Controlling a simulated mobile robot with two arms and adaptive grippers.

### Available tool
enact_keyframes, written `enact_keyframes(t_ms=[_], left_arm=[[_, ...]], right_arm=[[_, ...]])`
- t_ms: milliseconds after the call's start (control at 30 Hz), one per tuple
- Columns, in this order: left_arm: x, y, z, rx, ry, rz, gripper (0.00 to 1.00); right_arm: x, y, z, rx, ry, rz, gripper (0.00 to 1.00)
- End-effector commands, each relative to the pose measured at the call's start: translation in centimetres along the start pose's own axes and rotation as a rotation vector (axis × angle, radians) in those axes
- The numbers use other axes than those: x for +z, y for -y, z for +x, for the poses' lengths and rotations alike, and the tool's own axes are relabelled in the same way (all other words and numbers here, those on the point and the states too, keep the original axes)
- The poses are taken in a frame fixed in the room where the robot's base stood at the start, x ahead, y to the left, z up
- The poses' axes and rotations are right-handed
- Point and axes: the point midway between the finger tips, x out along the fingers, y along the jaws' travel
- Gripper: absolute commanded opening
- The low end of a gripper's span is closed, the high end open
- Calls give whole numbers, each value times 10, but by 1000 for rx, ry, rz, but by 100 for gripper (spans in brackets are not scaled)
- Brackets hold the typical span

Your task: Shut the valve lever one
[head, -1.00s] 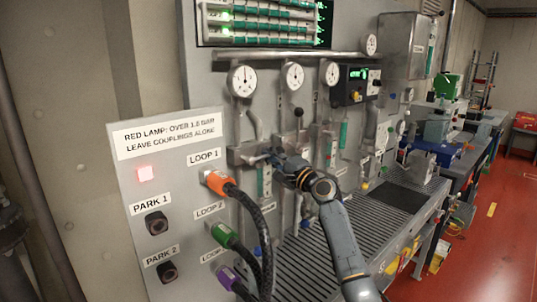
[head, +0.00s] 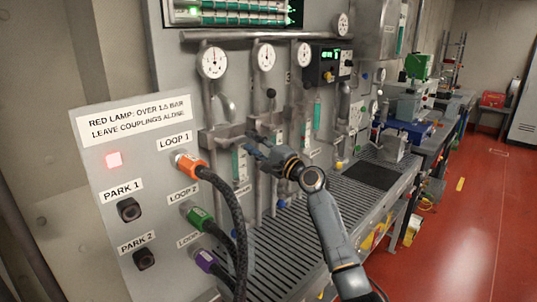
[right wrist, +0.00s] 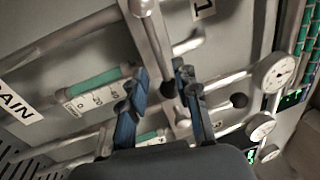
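My right gripper (head: 256,150) is in front of the pipe panel, beside the first green sight tube. In the right wrist view its blue fingers (right wrist: 157,95) are apart. A metal lever with a black ball knob (right wrist: 168,88) shows in the gap between them; I cannot tell whether they touch it. Another black-knobbed lever (right wrist: 240,100) lies to the right. In the head view an upright lever with a black knob (head: 271,93) stands above the gripper. No number is readable on the levers. My left gripper is not in view.
Orange (head: 190,165), green (head: 199,216) and purple (head: 204,259) couplings with black hoses stand left of my arm. Round gauges (head: 213,61) sit above. A slatted bench (head: 290,250) lies below.

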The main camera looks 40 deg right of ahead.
Motion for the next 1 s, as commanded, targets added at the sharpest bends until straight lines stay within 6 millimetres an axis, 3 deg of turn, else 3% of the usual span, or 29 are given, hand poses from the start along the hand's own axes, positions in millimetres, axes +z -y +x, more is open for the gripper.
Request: enact_keyframes(t_ms=[200,400,1000], left_arm=[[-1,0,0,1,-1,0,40],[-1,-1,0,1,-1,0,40],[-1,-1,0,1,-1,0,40]], right_arm=[[0,-2,-47,5,1,0,31],[0,-2,-74,4,0,2,31],[0,-1,-82,2,0,2,31]])
